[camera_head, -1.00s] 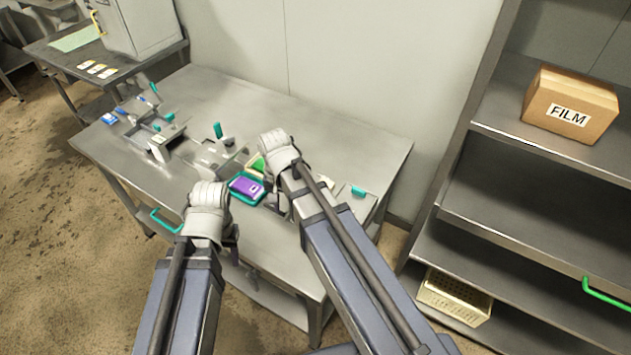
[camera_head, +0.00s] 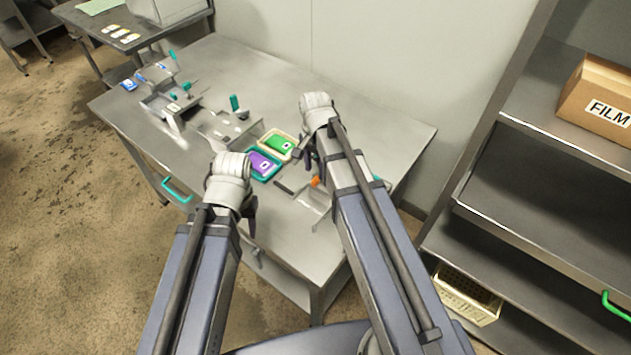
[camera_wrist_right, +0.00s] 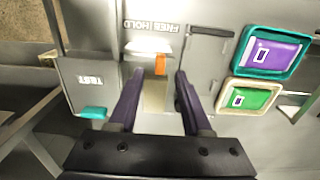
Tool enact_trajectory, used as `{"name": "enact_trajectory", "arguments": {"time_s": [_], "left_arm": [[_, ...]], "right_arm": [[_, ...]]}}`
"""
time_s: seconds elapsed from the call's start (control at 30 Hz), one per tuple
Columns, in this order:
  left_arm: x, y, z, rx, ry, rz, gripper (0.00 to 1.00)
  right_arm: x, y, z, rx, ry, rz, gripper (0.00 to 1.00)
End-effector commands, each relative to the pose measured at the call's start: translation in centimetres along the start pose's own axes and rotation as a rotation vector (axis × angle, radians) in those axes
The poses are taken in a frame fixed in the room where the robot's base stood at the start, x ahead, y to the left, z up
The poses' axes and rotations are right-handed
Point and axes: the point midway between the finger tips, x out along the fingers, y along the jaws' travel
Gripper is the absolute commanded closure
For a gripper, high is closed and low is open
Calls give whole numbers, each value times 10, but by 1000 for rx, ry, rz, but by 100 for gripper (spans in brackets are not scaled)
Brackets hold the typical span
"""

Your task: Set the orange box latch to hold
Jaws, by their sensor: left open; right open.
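The orange latch (camera_wrist_right: 160,64) is a small upright tab on a pale grey box (camera_wrist_right: 155,92) in the right wrist view. An upside-down label with FREE and HOLD (camera_wrist_right: 148,26) is just beyond it; I cannot tell which word the tab points to. The orange tab also shows in the head view (camera_head: 315,182), beside my right arm. My right gripper (camera_wrist_right: 158,88) is open, its purple fingers spread to either side of the box, with nothing held. In the head view, my left gripper (camera_head: 251,218) is open and empty over the table's front edge.
Purple (camera_head: 263,163) and green (camera_head: 279,146) cards lie in trays by the right gripper. A grey box marked TEST (camera_wrist_right: 88,82) with a teal tab stands beside the latch. Grey fixtures (camera_head: 170,105) fill the table's left; a shelf rack (camera_head: 540,185) stands right.

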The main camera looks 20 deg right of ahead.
Motion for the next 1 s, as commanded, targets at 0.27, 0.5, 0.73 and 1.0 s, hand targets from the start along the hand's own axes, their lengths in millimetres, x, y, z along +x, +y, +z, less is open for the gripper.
{"name": "enact_trajectory", "arguments": {"time_s": [0.27,0.5,0.73,1.0], "left_arm": [[40,4,-2,0,0,0,51],[43,4,-3,0,0,0,51],[43,4,-2,0,0,0,51],[43,4,-2,0,0,0,51]], "right_arm": [[40,0,0,-1,0,0,51],[44,0,0,-1,0,0,51],[43,0,0,-1,0,0,60],[43,0,0,-1,0,0,91]]}}
